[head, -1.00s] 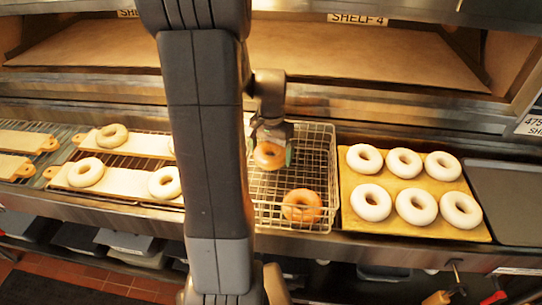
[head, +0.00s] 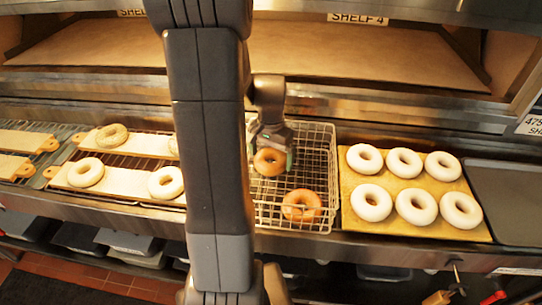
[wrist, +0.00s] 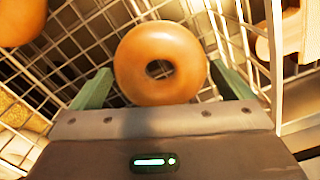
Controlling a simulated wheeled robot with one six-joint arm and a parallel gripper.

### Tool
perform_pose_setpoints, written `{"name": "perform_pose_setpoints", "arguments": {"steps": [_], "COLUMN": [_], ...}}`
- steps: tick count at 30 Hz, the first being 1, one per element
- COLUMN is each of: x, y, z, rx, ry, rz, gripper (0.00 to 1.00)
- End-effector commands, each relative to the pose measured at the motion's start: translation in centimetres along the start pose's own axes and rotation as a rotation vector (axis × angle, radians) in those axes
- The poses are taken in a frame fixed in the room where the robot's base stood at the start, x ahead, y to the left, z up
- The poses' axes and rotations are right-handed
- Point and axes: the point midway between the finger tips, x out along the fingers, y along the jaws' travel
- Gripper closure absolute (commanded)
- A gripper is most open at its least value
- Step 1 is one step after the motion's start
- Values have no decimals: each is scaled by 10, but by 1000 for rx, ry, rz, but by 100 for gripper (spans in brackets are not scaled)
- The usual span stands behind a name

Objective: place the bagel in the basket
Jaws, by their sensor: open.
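The wire basket (head: 328,150) stands in the middle of the head view. A browned bagel (head: 270,171) is in its back left part, right at my gripper (head: 271,153). In the wrist view this bagel (wrist: 160,92) lies over the basket's wires (wrist: 90,40), between the two green fingers of my gripper (wrist: 158,76). The fingers are spread, one on each side, with a gap visible beside the bagel. A second browned bagel (head: 290,206) lies in the front right of the basket. It shows partly in the wrist view (wrist: 20,22).
Several pale bagels (head: 372,203) lie on a yellow board (head: 389,220) to the right, by a dark empty tray (head: 505,195). Several bagels lie on boards (head: 120,180) to the left. A shelf (head: 350,60) overhangs behind. My arm hides the basket's left side.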

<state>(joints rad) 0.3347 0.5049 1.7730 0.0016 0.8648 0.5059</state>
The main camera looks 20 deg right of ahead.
Motion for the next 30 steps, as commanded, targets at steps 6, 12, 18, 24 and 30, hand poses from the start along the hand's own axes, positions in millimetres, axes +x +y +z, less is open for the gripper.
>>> {"name": "perform_pose_setpoints", "arguments": {"steps": [6,12,18,24,30], "x": [-44,-85,-109,-114,-114], "y": [-1,0,0,0,0], "z": [-2,-1,0,0,0], "rx": [0,0,0,0,0], "ry": [8,7,3,1,1], "rz": [-5,-4,-2,-1,-1], "gripper": [0,0,0,0,0]}}
